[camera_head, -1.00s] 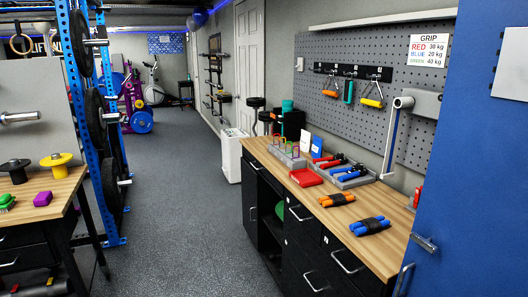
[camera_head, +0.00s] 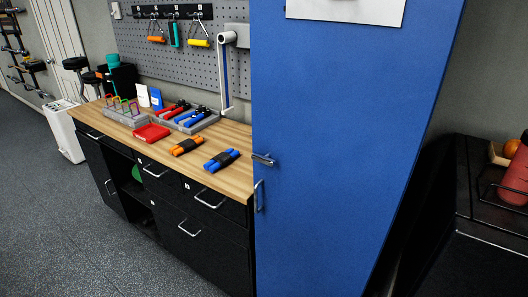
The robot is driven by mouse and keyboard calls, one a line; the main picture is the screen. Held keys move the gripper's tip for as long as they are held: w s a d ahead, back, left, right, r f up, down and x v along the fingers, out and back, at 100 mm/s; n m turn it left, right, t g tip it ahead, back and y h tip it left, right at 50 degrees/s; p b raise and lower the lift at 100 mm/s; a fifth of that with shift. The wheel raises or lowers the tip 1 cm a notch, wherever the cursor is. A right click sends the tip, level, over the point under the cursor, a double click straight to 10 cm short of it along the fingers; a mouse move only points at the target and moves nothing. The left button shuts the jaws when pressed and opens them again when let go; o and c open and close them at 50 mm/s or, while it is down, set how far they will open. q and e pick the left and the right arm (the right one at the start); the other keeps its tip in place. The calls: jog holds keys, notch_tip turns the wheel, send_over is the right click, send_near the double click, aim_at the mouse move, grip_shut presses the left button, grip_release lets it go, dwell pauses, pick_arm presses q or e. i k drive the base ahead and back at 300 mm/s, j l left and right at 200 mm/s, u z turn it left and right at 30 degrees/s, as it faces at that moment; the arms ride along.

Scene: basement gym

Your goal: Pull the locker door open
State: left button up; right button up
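The blue locker door (camera_head: 330,150) fills the centre right of the head view, from the top edge to the bottom edge. It looks shut, though its frame is hard to make out. A silver latch (camera_head: 264,159) sticks out near its left edge. A silver vertical handle (camera_head: 259,196) is just below the latch. A white sheet (camera_head: 346,8) is on the upper part of the door. Neither of my grippers is in view.
A wood-topped bench (camera_head: 236,180) with black drawers adjoins the door's left side. Jump ropes, grippers and a red box (camera_head: 151,133) lie on it. A black unit (camera_head: 480,235) with a pink bottle (camera_head: 516,170) stands right.

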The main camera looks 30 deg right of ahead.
aim_at(342, 111)
jog(key=z, duration=1.3)
